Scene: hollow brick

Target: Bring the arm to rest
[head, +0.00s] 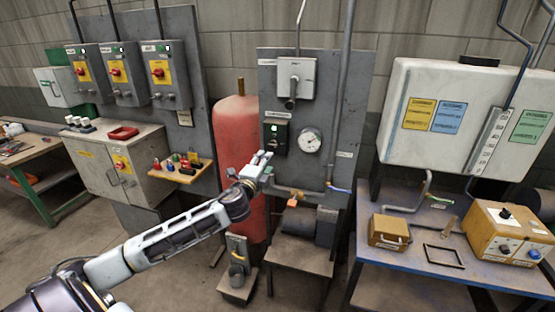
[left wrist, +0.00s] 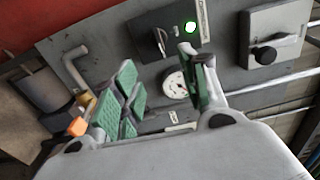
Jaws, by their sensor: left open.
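My left arm reaches in from the lower left of the head view. Its gripper (head: 260,162) is in front of the grey panel (head: 346,120), just below a dark control box (head: 276,130) with a lit green lamp. In the left wrist view the gripper (left wrist: 160,85) has its green-padded fingers spread apart with nothing between them. Beyond them are the dark box with its switch (left wrist: 160,42), the lit green lamp (left wrist: 191,28) and a round gauge (left wrist: 175,85). I cannot tell whether a finger touches the panel. My right gripper is in neither view.
A red tank (head: 236,130) stands behind my arm. The gauge also shows in the head view (head: 310,141), near a pipe with an orange-handled valve (head: 298,195). A blue-edged bench (head: 415,246) is at right, and a tool shelf (head: 182,172) is at left.

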